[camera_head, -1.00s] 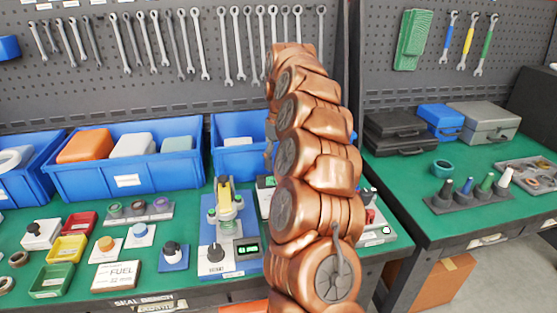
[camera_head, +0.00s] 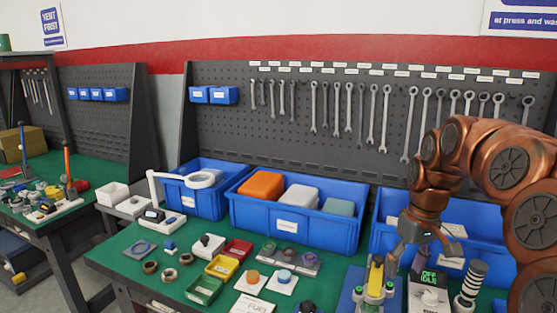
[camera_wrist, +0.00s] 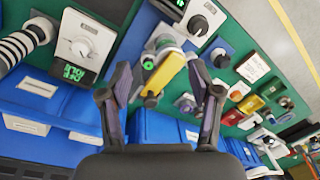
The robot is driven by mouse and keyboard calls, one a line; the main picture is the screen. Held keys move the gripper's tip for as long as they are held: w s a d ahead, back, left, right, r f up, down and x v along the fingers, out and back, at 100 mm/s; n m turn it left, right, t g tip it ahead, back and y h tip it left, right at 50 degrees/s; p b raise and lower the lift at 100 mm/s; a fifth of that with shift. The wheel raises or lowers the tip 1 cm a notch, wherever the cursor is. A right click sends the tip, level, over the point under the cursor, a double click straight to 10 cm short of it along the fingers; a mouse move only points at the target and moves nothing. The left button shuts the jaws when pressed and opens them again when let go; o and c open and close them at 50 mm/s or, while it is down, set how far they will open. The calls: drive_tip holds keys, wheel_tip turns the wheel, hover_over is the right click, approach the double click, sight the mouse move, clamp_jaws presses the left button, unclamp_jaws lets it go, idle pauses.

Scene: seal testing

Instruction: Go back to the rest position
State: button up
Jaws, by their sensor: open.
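My gripper (camera_head: 408,262) hangs down from my copper arm at the right of the head view. It is above the green bench, near the blue test fixture with a yellow lever (camera_head: 376,277). In the wrist view my gripper (camera_wrist: 162,88) has its two dark fingers spread apart with nothing held between them. The yellow lever (camera_wrist: 172,74) shows beyond and between the fingertips, and I cannot tell the exact gap to it. The fixture's lower part is cut off by the head view's bottom edge.
A box with a green "OFF IDLE" display (camera_head: 428,297) and a black-and-white striped post (camera_head: 469,285) stand right of the fixture. Blue bins (camera_head: 340,232) line the bench's back. Wrenches hang on the pegboard.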

drive_tip(key=s+a+p, duration=0.1)
drive_tip(key=s+a, duration=0.6)
drive_tip(key=s, duration=0.5)
drive_tip(key=s+a+f+m+p, duration=0.1)
drive_tip(key=s+f, duration=0.1)
drive_tip(key=s, duration=0.7)
drive_tip(key=s+a+f+m+g+h+p, duration=0.1)
drive_tip(key=s+f, duration=0.1)
drive_tip(key=s, duration=0.7)
drive_tip(key=shift+a+f+m+g, duration=0.25)
drive_tip(key=shift+a+m+g, duration=0.05)
drive_tip(key=shift+a, duration=0.05)
